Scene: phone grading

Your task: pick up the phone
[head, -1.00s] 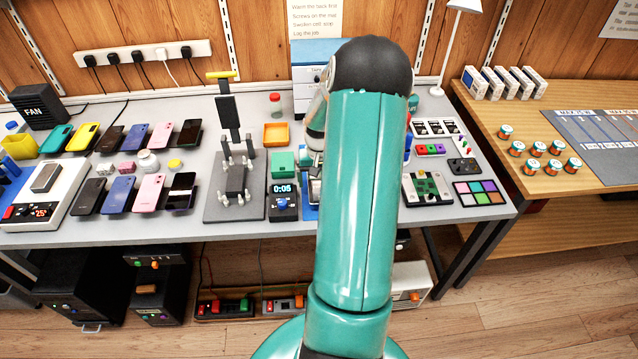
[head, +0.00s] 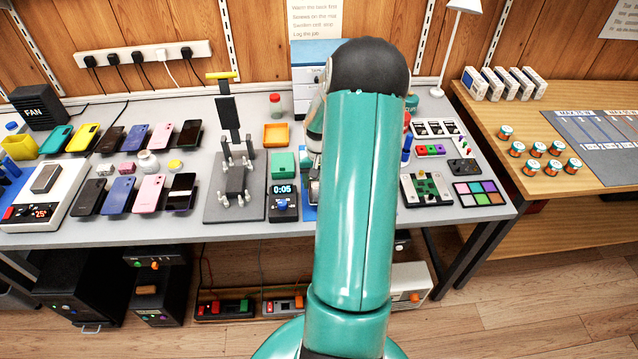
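Several phones stand in two rows on the left half of the grey workbench (head: 230,233). The back row has a teal phone (head: 56,139), a yellow one (head: 83,137), a dark brown one (head: 109,139), a blue one (head: 135,138), a pink one (head: 161,136) and a black one (head: 189,134). The front row has a dark phone (head: 90,197), a blue one (head: 119,195), a pink one (head: 150,193) and a black one (head: 181,192). I cannot tell which phone is meant. My gripper is hidden behind my teal arm, which covers the middle of the bench.
A black clamp stand (head: 236,185) and a timer reading 0:05 (head: 283,201) stand left of my arm. A heating plate (head: 40,190) is at far left. A circuit board (head: 426,189) and colour tray (head: 478,192) lie right. A wooden table (head: 500,180) adjoins.

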